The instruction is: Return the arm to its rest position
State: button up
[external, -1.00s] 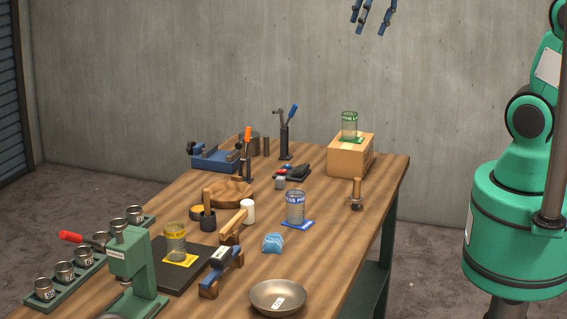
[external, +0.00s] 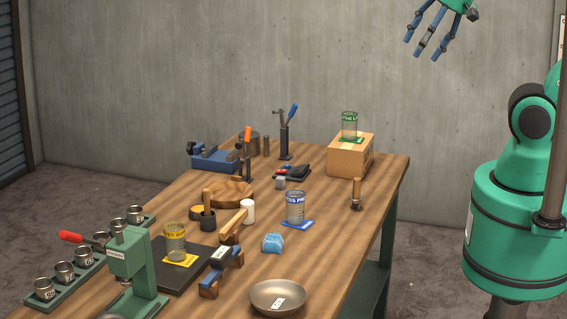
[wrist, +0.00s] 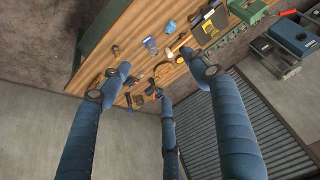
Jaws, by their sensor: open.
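My gripper (external: 425,37) is high at the upper right of the external view, well above and to the right of the table. Its blue fingers are spread apart, with nothing between them. In the wrist view the fingers of my gripper (wrist: 155,90) reach up the picture over a distant view of the table. My green arm (external: 520,150) stands to the right of the table, and part of it is cut off by the picture edge.
The wooden table (external: 330,235) holds a metal bowl (external: 278,297), a cardboard box (external: 349,157) with a green-labelled glass (external: 349,125), a blue-labelled glass (external: 295,208), a yellow-labelled glass (external: 175,243) and a green press (external: 128,265). The air around my gripper is clear.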

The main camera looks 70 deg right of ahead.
jog(key=shift+f, duration=0.15)
notch_tip(320, 180, down, 17)
jog(key=b, duration=1.7)
jog(key=shift+f+b, duration=0.2)
jog(key=shift+b, duration=0.2)
